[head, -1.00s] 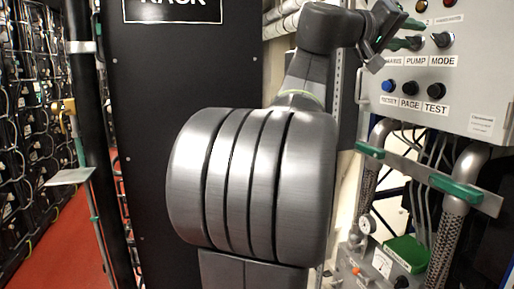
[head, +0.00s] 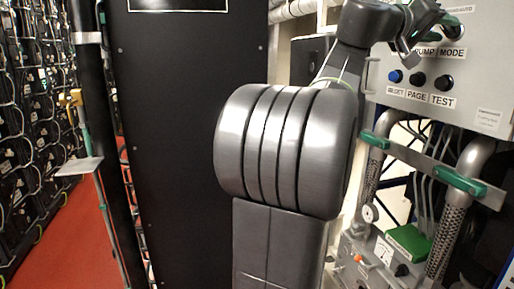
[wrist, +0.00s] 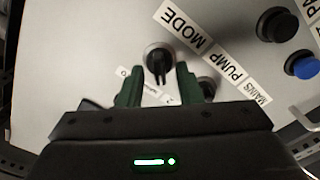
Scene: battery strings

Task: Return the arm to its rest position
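My arm rises through the middle of the head view, bent at its top toward the grey control panel (head: 470,115). My gripper (head: 428,38) is at the upper right, in front of the panel's upper knobs. In the wrist view my gripper (wrist: 158,80) has its two green fingers apart. The black MODE knob (wrist: 158,62) shows between and beyond the fingertips, with a gap on both sides. Nothing is seen held. Whether the fingertips touch the panel cannot be told.
A tall black rack (head: 190,140) stands behind my arm. Below the panel are pipes with green clamps (head: 460,183), and a green box (head: 408,242). Battery shelves (head: 35,120) stand at the left beside a red floor (head: 72,235). A small shelf plate (head: 79,167) juts out there.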

